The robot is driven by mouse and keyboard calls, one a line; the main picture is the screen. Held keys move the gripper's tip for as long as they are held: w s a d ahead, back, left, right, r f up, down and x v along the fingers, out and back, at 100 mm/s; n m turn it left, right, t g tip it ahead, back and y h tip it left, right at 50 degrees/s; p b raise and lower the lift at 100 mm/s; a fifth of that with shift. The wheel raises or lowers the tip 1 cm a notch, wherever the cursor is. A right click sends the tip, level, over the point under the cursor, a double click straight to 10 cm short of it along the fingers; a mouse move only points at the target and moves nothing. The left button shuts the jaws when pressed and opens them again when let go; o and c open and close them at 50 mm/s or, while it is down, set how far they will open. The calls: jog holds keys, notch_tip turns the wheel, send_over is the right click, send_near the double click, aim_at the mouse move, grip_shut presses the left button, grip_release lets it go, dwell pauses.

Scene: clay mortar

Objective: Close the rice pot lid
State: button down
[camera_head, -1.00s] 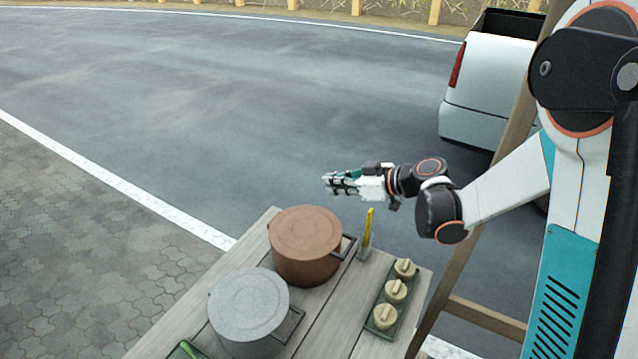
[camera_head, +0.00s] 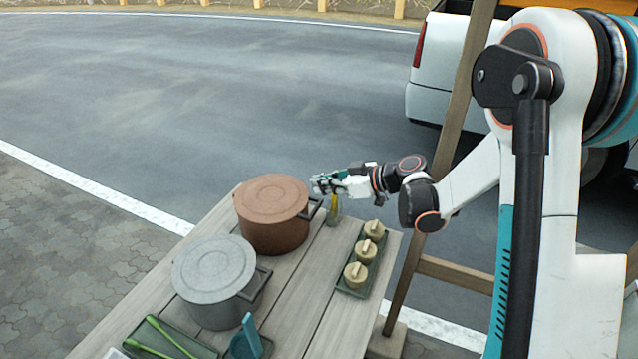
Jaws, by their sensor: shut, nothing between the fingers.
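Two lidded pots stand on the wooden table. The brown pot (camera_head: 272,228) is at the back and the grey pot (camera_head: 217,285) is in front of it to the left. I cannot tell which one is the rice pot. The brown lid (camera_head: 271,195) and the grey lid (camera_head: 213,267) both lie flat on their pots. My gripper (camera_head: 318,184) is shut and empty, pointing left. In the picture it is just right of the brown pot's rim, over the yellow-handled item; whether it touches anything I cannot tell.
The yellow-handled item (camera_head: 352,215) stands in a small holder. A tray (camera_head: 345,288) with several round beige pieces lies at the table's right. Green utensils (camera_head: 165,335) and a blue scoop (camera_head: 246,340) lie at the front. A wooden post (camera_head: 440,160) rises behind my arm.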

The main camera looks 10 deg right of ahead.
aim_at(318, 207)
jog(key=f+b, duration=0.1)
jog(key=f, duration=0.1)
jog(key=d+f+b, duration=0.1)
jog(key=f+b, duration=0.1)
jog(key=f, duration=0.1)
jog(key=s+f+b, duration=0.1)
jog(key=f, duration=0.1)
jog(key=shift+d+f, duration=0.2)
jog(key=shift+r, duration=0.1)
